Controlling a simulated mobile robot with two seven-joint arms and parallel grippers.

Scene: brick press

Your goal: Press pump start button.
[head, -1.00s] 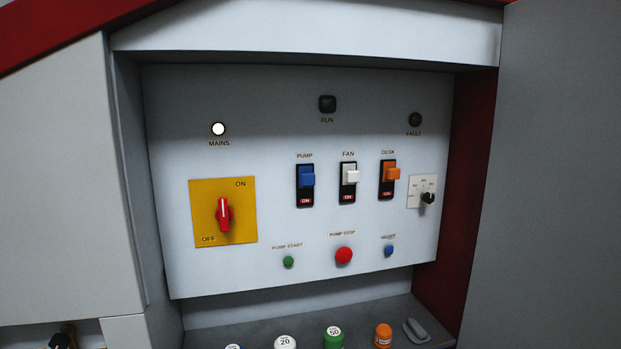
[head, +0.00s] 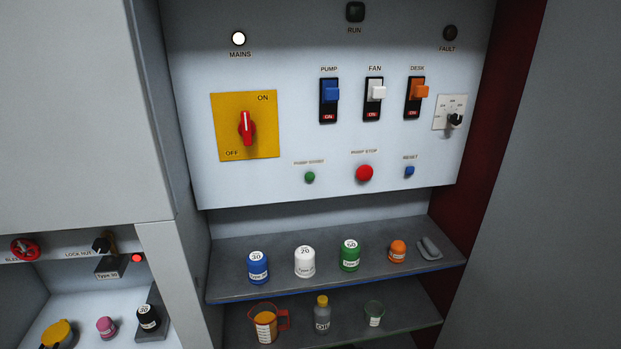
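The pump start button (head: 309,177) is a small green round knob at the lower left of the white control panel (head: 290,60) in the head view. Its label sits just above it. The red pump stop button (head: 364,173) is to its right, and the blue reset button (head: 409,171) is further right. The MAINS lamp (head: 238,39) is lit white. The RUN lamp (head: 355,12) and FAULT lamp (head: 450,33) are dark. Neither of my grippers shows in the view.
Below the panel, a grey shelf (head: 235,293) holds several labelled pots. A grey door (head: 550,190) stands at the right. Space before the panel is clear.

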